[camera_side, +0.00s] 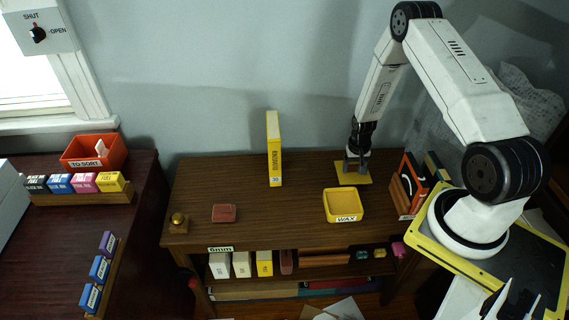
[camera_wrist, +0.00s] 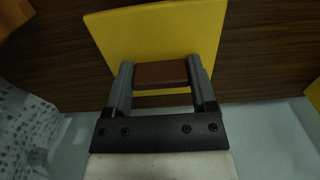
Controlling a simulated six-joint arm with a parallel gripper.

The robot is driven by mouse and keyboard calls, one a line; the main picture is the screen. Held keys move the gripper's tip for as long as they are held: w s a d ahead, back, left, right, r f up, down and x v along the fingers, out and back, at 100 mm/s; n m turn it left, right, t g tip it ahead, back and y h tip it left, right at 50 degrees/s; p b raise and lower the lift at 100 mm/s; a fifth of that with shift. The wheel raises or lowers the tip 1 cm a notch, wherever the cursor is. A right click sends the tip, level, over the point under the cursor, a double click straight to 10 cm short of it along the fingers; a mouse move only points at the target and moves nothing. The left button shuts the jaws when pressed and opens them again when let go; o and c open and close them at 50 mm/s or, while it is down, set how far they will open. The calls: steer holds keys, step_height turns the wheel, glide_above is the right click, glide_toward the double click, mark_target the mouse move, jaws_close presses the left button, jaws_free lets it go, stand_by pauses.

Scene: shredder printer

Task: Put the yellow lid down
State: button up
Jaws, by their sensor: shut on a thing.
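The yellow lid (camera_side: 352,176) is a flat square plate with a brown block-shaped handle. In the side view it is at the back right of the wooden table, behind the wax box. My gripper (camera_side: 357,165) is above it, pointing down. In the wrist view my gripper (camera_wrist: 162,80) is shut on the lid's brown handle (camera_wrist: 161,74), with the yellow plate (camera_wrist: 165,35) beyond it. The lid is at or just above the table top; I cannot tell whether it touches. The open yellow wax box (camera_side: 343,205) stands in front of it, apart from the lid.
A tall yellow book-like box (camera_side: 274,148) stands left of the lid. A red block (camera_side: 224,212) and a brass bell-like knob (camera_side: 179,221) are at the left. An orange-and-black holder (camera_side: 408,187) stands close to the right. The table's middle is clear.

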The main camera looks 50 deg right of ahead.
mark_target(355, 166)
steer(key=shift+f, duration=0.35)
steer(key=shift+f, duration=0.1)
steer(key=o, duration=1.3)
steer(key=shift+r, duration=6.1)
